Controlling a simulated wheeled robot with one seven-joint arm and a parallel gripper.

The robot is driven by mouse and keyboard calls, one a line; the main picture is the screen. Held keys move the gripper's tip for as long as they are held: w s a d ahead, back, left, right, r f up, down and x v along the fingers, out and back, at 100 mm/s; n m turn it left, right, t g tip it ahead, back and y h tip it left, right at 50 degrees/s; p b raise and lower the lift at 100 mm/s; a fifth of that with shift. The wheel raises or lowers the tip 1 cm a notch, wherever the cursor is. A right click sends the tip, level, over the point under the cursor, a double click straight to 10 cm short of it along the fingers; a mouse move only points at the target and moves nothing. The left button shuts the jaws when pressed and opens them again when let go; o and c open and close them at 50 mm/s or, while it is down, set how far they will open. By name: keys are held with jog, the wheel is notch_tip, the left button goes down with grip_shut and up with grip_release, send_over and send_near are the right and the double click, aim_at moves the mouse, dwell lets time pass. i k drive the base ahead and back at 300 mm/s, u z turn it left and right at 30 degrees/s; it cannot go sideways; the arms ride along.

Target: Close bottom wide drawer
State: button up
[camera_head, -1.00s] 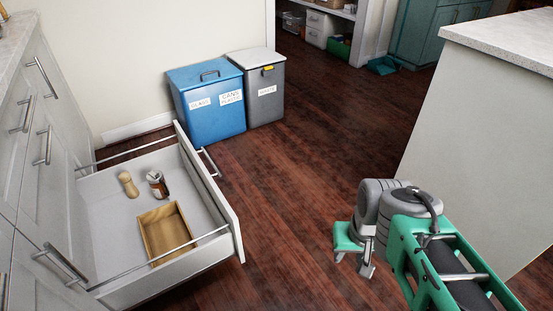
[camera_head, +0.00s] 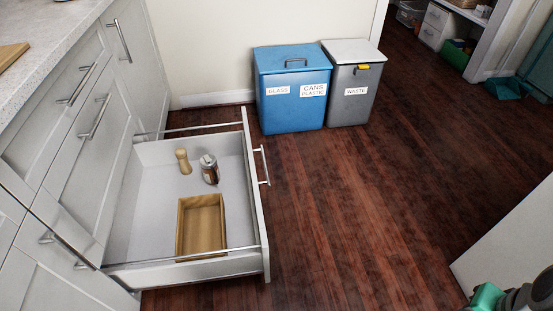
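The bottom wide drawer (camera_head: 258,200) stands pulled far out from the cabinet on the left. Its bar handle (camera_head: 264,165) is on the outer face of its front panel. Inside lie a wooden box (camera_head: 202,224), a jar (camera_head: 209,170) and a small wooden pepper-mill-like object (camera_head: 183,161). Part of my arm shows at the bottom right corner, well apart from the drawer. The gripper's fingers are cut off or too unclear there to tell their state.
A blue recycling bin (camera_head: 292,92) and a grey waste bin (camera_head: 352,88) stand against the wall behind the drawer. White cabinets (camera_head: 75,130) line the left. A pale counter side (camera_head: 515,250) is at right. The dark wood floor (camera_head: 350,200) between is clear.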

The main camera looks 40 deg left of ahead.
aim_at(139, 255)
jog(key=i, duration=1.25)
jog(key=u, duration=2.9)
jog(key=i, duration=0.5)
jog(key=z, duration=0.1)
jog(key=k, duration=0.5)
jog(key=z, duration=1.55)
jog(key=k, duration=0.7)
jog(key=u, duration=1.85)
jog(key=i, duration=0.8)
jog(key=z, duration=0.05)
